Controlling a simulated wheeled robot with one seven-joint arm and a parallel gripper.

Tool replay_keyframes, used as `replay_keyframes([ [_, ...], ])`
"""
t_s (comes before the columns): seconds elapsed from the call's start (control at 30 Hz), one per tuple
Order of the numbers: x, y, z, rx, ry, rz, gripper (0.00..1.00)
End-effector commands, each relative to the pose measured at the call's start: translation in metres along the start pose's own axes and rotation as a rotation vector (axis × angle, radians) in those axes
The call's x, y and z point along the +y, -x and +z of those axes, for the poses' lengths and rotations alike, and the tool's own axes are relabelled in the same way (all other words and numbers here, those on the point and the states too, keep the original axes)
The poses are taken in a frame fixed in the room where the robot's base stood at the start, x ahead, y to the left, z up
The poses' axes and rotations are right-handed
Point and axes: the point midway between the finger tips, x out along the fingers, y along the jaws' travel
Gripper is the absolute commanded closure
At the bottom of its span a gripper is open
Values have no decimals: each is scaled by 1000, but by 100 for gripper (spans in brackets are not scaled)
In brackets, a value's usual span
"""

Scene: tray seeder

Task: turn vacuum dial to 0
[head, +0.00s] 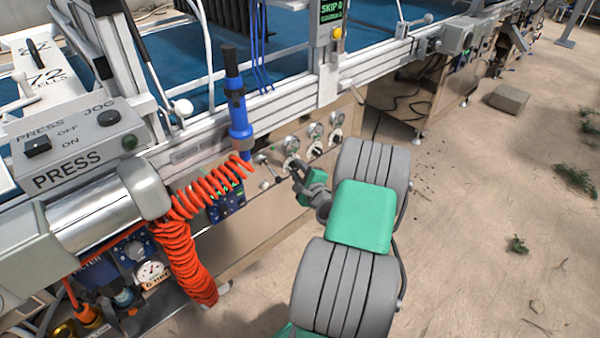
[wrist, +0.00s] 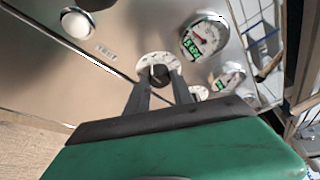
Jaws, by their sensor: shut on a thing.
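A dial with a white scale plate (wrist: 151,61) and a dark knob (wrist: 158,73) sits on the metal panel, at the middle of the wrist view. My gripper (wrist: 163,83) is shut on this knob, with one finger on each side of it. The fingers hide the lower part of the scale. The dial's label and numbers are too small to read, so I cannot tell its setting. In the head view my gripper (head: 298,175) reaches the front panel below the row of gauges, and it hides the dial there.
A round gauge (wrist: 205,37) with a red needle and green label is close by at upper right. A second gauge (wrist: 229,77) lies further right. A white round knob (wrist: 77,23) stands at upper left. An orange coiled hose (head: 185,245) hangs left of my arm.

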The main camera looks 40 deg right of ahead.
Motion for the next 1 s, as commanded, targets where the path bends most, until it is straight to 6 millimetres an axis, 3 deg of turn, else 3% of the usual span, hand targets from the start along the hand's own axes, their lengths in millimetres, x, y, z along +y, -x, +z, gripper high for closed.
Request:
replay_keyframes([
  [0.7,2,0,-1,1,79,-31,100],
  [0.73,2,0,0,1,79,-30,70],
  [1.0,1,0,0,-1,78,-31,50],
])
